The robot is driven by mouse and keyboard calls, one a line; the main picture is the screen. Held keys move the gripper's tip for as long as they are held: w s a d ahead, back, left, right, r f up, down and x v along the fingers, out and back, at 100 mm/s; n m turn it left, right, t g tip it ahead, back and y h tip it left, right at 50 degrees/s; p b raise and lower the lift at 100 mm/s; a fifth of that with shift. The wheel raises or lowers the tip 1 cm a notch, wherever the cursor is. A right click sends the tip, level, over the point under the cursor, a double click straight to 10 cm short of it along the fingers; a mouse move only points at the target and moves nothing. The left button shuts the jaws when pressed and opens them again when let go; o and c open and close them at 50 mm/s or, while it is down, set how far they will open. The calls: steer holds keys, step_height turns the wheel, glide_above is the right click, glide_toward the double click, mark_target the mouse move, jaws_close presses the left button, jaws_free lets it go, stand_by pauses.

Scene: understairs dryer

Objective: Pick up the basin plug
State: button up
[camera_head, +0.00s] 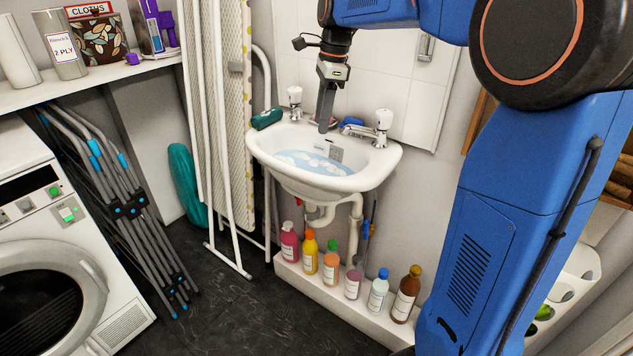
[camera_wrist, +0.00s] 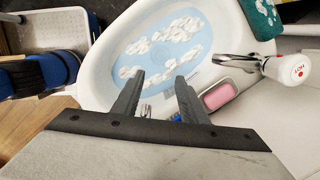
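The white basin (camera_head: 374,172) on the wall holds blue water with white foam. It also shows in the wrist view (camera_wrist: 95,72), below my gripper. I cannot make out the basin plug in either view; foam and my fingers may hide it. A small grey patterned patch (camera_head: 336,154) shows on the basin's inner wall; I cannot tell what it is. My gripper (camera_head: 325,128) points down over the back rim. In the wrist view my gripper (camera_wrist: 160,78) has its two fingers apart with nothing held between them. A small shiny metal part (camera_wrist: 147,110) shows beyond the fingers.
A hot tap (camera_wrist: 292,68), a pink soap (camera_wrist: 219,96) and a green item (camera_head: 267,118) stand along the basin's back rim. A blue item (camera_head: 352,121) is beside the other tap (camera_head: 383,120). Several bottles (camera_head: 331,263) line the ledge below. An ironing board (camera_head: 236,100) leans left.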

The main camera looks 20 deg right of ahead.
steer(key=f, duration=0.3)
steer(key=a+f, duration=0.1)
steer(key=f, duration=0.7)
steer(key=shift+w+a+f, duration=0.1)
steer(key=shift+a, duration=0.25)
steer(key=shift+w+a+f, duration=0.1)
steer(key=shift+a+f, duration=0.1)
steer(key=shift+f, duration=0.7)
steer(key=shift+a+f, duration=0.15)
steer(key=shift+f, duration=0.7)
steer(key=shift+w+a+f, duration=0.1)
steer(key=shift+a+f, duration=0.1)
steer(key=shift+f, duration=0.7)
jaws_close()
